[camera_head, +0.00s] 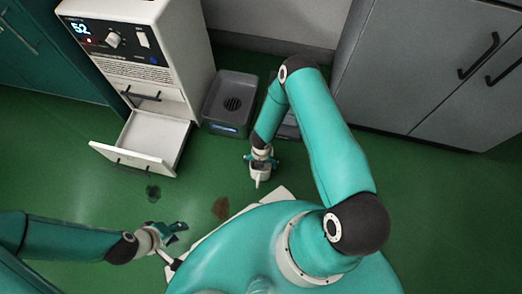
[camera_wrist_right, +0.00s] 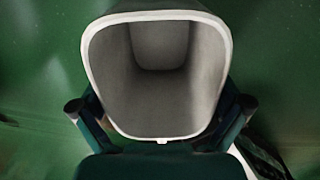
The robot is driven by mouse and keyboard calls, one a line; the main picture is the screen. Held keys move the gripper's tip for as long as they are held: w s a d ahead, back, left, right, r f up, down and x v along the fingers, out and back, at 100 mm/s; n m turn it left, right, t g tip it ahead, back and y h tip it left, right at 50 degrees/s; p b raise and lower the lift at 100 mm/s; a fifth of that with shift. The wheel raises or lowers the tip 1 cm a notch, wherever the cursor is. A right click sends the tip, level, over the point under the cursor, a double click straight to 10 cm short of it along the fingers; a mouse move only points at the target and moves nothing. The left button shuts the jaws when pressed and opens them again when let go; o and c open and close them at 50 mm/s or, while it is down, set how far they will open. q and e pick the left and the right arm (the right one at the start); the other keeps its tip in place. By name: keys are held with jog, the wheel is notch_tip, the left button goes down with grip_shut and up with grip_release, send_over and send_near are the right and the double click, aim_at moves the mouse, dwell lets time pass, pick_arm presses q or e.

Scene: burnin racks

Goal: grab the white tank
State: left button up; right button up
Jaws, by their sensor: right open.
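The white tank (camera_wrist_right: 155,75) fills the upper middle of the right wrist view. Its open mouth faces the camera and its inside looks empty. The fingers of my right gripper (camera_wrist_right: 160,108) stand apart, one on each side of the tank. In the head view the tank (camera_head: 261,171) is small and pale, just below my right gripper (camera_head: 262,157), which partly hides it. I cannot tell whether the fingers touch its walls. My left gripper (camera_head: 173,234) is low at the left, away from the tank; its jaw opening is unclear.
A white machine (camera_head: 185,50) with a lit display stands at the back left, its lower drawer (camera_head: 160,135) pulled out. A dark grey box (camera_head: 230,103) stands beside it. Grey cabinets (camera_head: 420,60) line the back right. A dark spot (camera_head: 153,193) and a brown stain (camera_head: 221,208) mark the green floor.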

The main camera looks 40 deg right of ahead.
jog(key=c, duration=1)
jog(key=shift+r, duration=0.1)
